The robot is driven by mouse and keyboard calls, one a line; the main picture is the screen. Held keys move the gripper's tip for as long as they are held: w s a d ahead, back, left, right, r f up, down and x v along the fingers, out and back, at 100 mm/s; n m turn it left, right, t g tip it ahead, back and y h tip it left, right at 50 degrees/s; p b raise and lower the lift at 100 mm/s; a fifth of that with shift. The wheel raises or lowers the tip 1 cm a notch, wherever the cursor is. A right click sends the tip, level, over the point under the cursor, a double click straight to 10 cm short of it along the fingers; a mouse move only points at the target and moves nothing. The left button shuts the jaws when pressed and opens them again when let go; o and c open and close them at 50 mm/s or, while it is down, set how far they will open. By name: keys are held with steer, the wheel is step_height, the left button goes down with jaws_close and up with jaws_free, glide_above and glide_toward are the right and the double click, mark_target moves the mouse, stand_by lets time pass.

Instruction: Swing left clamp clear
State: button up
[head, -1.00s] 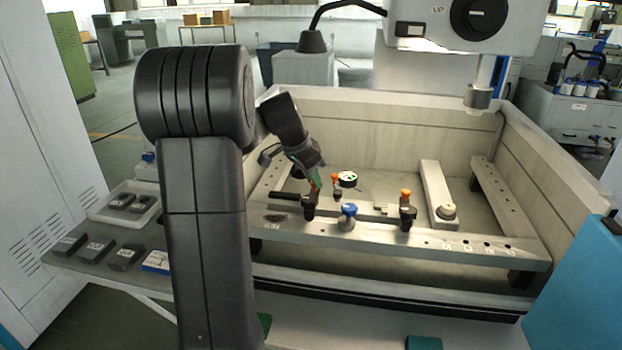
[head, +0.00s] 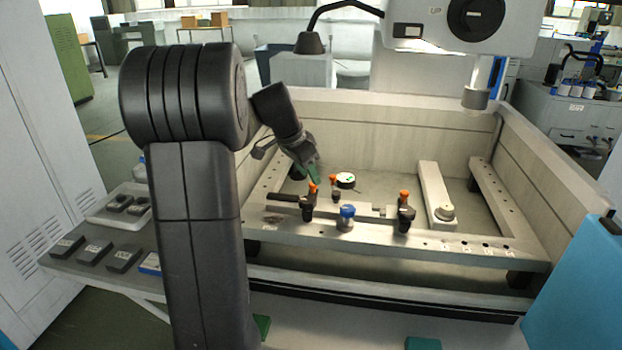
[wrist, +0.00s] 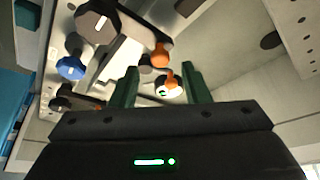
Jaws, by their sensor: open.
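The left clamp (head: 308,205) stands on the front rail of the frame, a dark post with an orange knob on top. A black bar reaches from it to the left, away from the blue-knobbed part (head: 347,213). The right clamp (head: 404,216) also has an orange knob, with a silver bar pointing left. My gripper (head: 314,173) is just above and behind the left clamp's knob, seemingly apart from it. In the wrist view its green fingers (wrist: 160,67) are spread with nothing gripped.
A smaller orange-topped pin (head: 334,184) and a round dial (head: 346,180) stand behind the clamps. Tank walls (head: 400,125) enclose the frame. The machine head (head: 465,25) hangs above at right. A side shelf (head: 70,262) with dark blocks is at left.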

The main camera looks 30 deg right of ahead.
steer(key=v, duration=1.1)
steer(key=x, duration=1.3)
steer(key=shift+d+f, duration=0.1)
steer(key=shift+f, duration=0.3)
steer(key=shift+r, duration=0.1)
